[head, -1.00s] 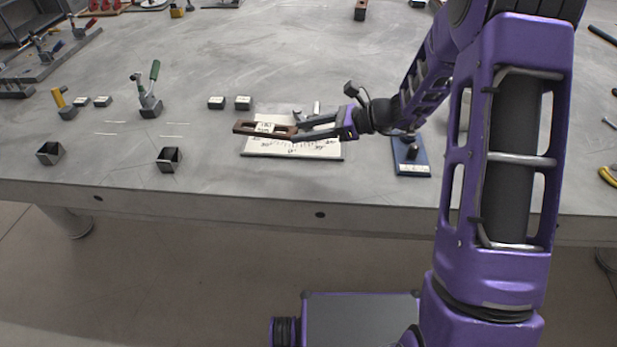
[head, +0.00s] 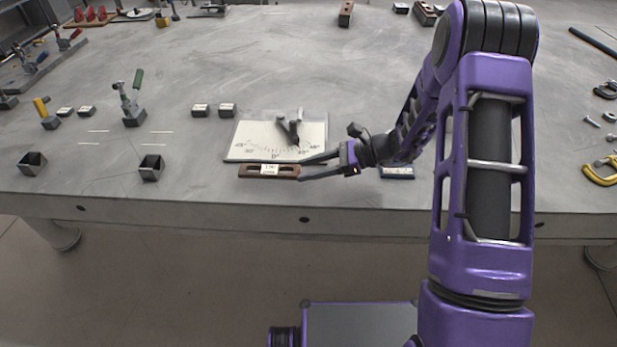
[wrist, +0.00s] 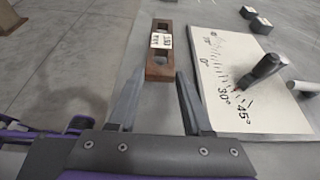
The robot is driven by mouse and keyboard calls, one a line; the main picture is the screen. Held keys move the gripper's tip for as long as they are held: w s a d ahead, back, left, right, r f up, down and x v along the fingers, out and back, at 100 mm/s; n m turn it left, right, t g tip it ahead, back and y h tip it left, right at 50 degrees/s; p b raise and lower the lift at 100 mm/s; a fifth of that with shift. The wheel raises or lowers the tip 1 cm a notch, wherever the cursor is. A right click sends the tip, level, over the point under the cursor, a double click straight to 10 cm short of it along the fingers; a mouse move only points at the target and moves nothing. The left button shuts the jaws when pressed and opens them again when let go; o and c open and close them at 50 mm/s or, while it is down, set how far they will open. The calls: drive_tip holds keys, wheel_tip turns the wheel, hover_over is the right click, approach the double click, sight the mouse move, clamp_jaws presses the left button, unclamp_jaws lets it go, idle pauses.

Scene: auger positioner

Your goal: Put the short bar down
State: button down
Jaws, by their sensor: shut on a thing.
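The short bar (head: 268,171) is brown, with slots and a white label. It lies lengthwise left to right just in front of the white angle plate (head: 245,141), near the table's front edge. My gripper (head: 301,170) is shut on the bar's right end, with one finger on each side. In the wrist view the bar (wrist: 158,68) extends away from between the fingertips (wrist: 158,78), beside the plate (wrist: 212,62). I cannot tell whether the bar touches the table or hangs slightly above it.
A dark pointer (head: 290,131) stands on the plate. The table front edge (head: 200,205) is close. Bare table lies left of the bar.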

sight(309, 183)
drive_tip(key=shift+f, duration=1.35)
drive_tip(key=shift+f, duration=0.15)
drive_tip(key=shift+f+b, duration=0.1)
drive_tip(key=shift+b, duration=0.25)
drive_tip(key=shift+c, duration=1.6)
unclamp_jaws()
drive_tip(key=shift+d+r, duration=0.2)
drive_tip(key=shift+r, duration=0.1)
drive_tip(key=p+v, duration=0.1)
drive_tip(key=v, duration=1)
drive_tip(key=shift+d, duration=0.35)
